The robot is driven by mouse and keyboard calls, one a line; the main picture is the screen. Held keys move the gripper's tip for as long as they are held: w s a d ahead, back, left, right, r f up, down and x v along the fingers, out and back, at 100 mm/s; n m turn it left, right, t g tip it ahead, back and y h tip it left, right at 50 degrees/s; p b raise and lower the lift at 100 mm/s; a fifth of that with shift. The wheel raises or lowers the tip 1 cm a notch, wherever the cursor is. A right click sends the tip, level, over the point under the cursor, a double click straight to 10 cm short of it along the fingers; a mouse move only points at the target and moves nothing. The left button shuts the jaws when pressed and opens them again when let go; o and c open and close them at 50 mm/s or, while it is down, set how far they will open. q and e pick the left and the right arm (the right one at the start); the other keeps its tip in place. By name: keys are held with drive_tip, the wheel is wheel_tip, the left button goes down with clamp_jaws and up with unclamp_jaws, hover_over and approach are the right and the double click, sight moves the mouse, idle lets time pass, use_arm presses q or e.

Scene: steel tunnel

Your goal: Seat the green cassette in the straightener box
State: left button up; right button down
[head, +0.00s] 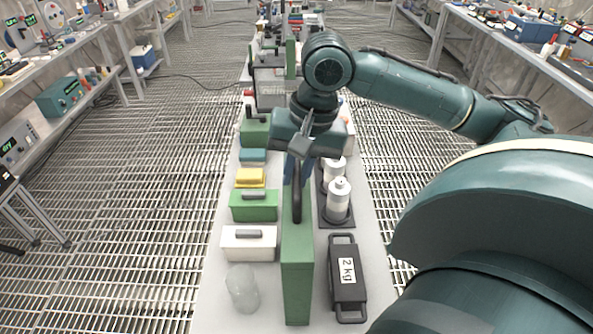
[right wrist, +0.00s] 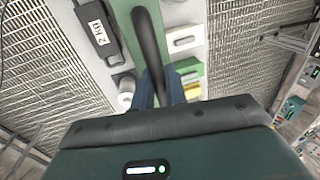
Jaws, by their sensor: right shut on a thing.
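The tall, narrow green cassette (head: 297,275) stands upright along the middle of the bench in the head view, with a black loop handle (head: 297,205) at its far end. My right gripper (head: 298,168) is shut on this handle from above. In the right wrist view the handle (right wrist: 149,40) runs down between the blue fingers, and part of the green cassette (right wrist: 112,22) shows beside it. I cannot tell whether the cassette touches the bench. A grey frame-like box (head: 269,88) stands farther along the bench, partly behind my arm; I cannot tell whether it is the straightener box. My left gripper is not in view.
To the left stand a white case (head: 249,243), a green case (head: 253,206), a yellow box (head: 250,177) and a clear jar (head: 242,288). To the right are a black 2 kg weight (head: 347,279) and white canisters (head: 338,202). Grating floor flanks the bench (head: 215,310).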

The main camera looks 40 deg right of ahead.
drive_tip(key=shift+f, duration=0.25)
drive_tip(key=c, duration=1.4)
unclamp_jaws()
